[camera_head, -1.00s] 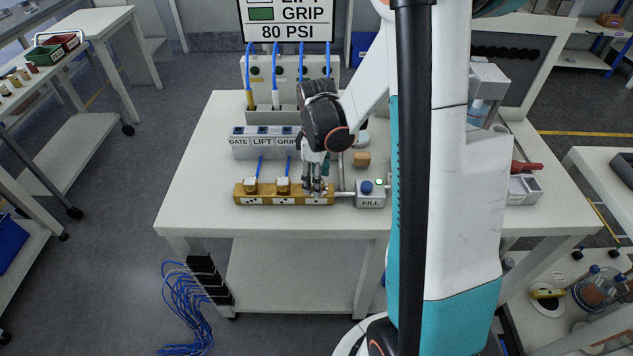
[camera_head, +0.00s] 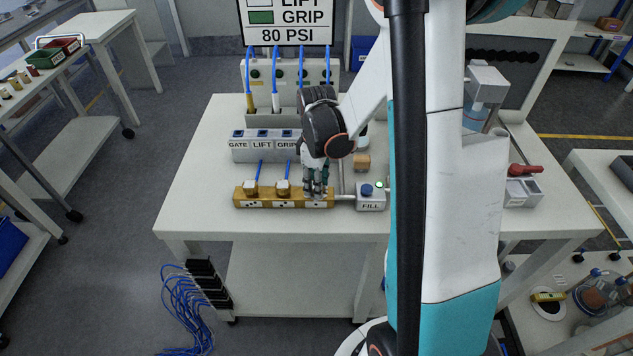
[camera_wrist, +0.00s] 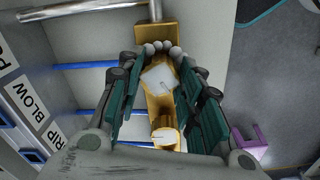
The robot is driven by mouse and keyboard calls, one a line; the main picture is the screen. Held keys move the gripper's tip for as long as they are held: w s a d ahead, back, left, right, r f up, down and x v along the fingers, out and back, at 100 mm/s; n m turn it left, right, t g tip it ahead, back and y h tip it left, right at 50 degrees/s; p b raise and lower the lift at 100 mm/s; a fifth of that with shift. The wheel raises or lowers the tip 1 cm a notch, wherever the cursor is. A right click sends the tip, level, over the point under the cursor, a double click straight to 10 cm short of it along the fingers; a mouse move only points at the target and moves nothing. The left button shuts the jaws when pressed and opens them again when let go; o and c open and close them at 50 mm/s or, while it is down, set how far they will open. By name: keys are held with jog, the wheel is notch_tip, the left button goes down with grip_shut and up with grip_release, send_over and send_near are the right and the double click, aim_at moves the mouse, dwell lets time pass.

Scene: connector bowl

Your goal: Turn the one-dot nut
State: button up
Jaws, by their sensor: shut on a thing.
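A yellow manifold block (camera_head: 265,204) lies along the front of the white bench, with dot labels on its face. Two brass nuts show on its left and middle, the three-dot nut (camera_head: 251,187) and the two-dot nut (camera_head: 282,187), each with a blue hose. My gripper (camera_head: 316,190) points down over the right, one-dot end and hides the nut there. In the wrist view my fingers are closed around the one-dot nut (camera_wrist: 158,78), whose pale, squarish top shows between them. The two-dot nut also shows in the wrist view (camera_wrist: 163,137), below the held one.
A grey box labelled GATE, LIFT and GRIP (camera_head: 262,147) stands behind the manifold. A FILL box (camera_head: 371,197) with a blue button and a lit green lamp adjoins its right end by a pipe. A small tan block (camera_head: 362,161) lies behind. The bench front is clear.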

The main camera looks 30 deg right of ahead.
jog(key=shift+m, duration=0.3)
jog(key=m+b, duration=0.1)
jog(key=m, duration=0.4)
jog(key=shift+m, duration=0.3)
jog(key=m, duration=0.5)
jog(key=shift+b, duration=0.4)
jog(key=m, duration=0.6)
jog(key=shift+a+m, duration=0.1)
jog(key=shift+m, duration=0.3)
jog(key=m, duration=0.5)
jog(key=shift+w+b, duration=0.1)
jog(key=shift+b, duration=0.3)
jog(key=shift+m, duration=0.3)
jog(key=o, duration=1.1)
jog(key=shift+c, duration=0.2)
